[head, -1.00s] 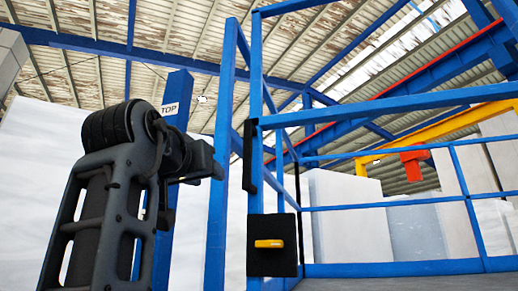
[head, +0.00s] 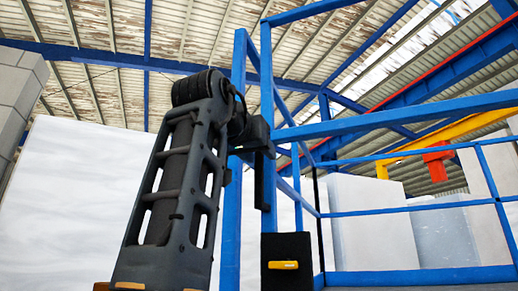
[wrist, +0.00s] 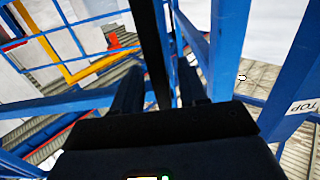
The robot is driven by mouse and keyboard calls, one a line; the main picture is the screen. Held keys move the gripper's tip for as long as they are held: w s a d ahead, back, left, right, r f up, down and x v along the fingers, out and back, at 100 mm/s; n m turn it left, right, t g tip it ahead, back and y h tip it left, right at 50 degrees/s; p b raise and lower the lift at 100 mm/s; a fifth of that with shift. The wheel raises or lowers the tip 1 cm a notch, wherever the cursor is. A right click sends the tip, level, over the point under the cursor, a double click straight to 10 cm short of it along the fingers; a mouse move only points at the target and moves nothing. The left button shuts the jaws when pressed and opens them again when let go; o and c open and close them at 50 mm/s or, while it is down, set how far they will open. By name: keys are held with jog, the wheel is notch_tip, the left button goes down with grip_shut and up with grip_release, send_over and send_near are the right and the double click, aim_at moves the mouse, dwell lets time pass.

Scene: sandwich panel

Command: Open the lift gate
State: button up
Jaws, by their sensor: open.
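The lift gate is a frame of blue rails (head: 420,117) on the right of the head view. A long black vertical bar (wrist: 148,40) runs along a blue post (head: 268,75). In the wrist view this bar passes between the two dark fingers of my gripper (wrist: 160,82), which is open. I cannot tell whether either finger touches it. In the head view my gripper (head: 258,135) is at the bar's upper part, and its fingertips are hard to make out. A black plate (head: 287,250) with a yellow handle (head: 283,265) sits lower on the post, below my gripper.
A second blue post (head: 231,220) stands just left of the gate post. A blue column with a TOP sign (wrist: 304,106) shows in the wrist view. A yellow beam with a red block (head: 438,165) is behind the rails. Pale panels (head: 370,225) stand farther back.

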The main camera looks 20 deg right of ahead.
jog(key=shift+w+d, duration=0.2)
jog(key=shift+w, duration=0.05)
grip_shut()
dwell(0.5)
